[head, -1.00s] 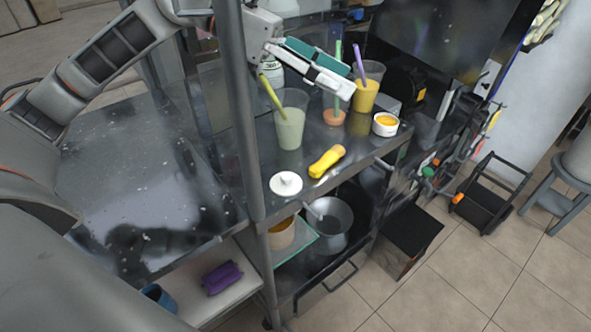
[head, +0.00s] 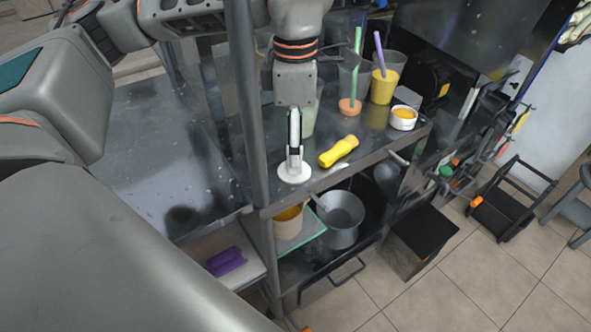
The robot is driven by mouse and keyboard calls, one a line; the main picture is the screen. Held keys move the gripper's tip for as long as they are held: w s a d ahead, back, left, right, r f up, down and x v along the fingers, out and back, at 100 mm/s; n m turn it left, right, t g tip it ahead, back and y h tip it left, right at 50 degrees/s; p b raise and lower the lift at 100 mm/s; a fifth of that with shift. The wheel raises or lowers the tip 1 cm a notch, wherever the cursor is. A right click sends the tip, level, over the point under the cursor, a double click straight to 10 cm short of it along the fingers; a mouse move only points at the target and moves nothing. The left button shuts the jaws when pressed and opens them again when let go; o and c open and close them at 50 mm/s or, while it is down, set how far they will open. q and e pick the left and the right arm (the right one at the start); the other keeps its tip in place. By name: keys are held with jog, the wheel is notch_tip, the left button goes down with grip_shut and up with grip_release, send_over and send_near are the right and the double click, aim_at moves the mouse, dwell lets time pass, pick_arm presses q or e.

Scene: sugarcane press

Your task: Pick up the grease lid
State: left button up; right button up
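A white round lid (head: 299,177), which looks like the grease lid, lies flat on the dark metal counter near its front edge. My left gripper (head: 294,160) points down onto the middle of this lid, at its small knob. Its fingertips cover the knob and appear to touch or nearly touch the lid. I see the gripper edge-on, so I cannot tell whether its fingers are open or closed on the knob. My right gripper is not in view.
A yellow-handled tool (head: 338,151) lies just right of the lid. A partly hidden cup stands behind my gripper. A white bowl of orange stuff (head: 403,118) and a yellow drink (head: 384,86) stand further right. A grey post (head: 247,110) rises close on the left.

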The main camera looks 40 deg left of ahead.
pick_arm(q)
notch_tip(320, 180, down, 5)
jog(key=shift+s+a+f, duration=0.1)
jog(key=shift+a, duration=0.05)
jog(key=c, duration=0.9)
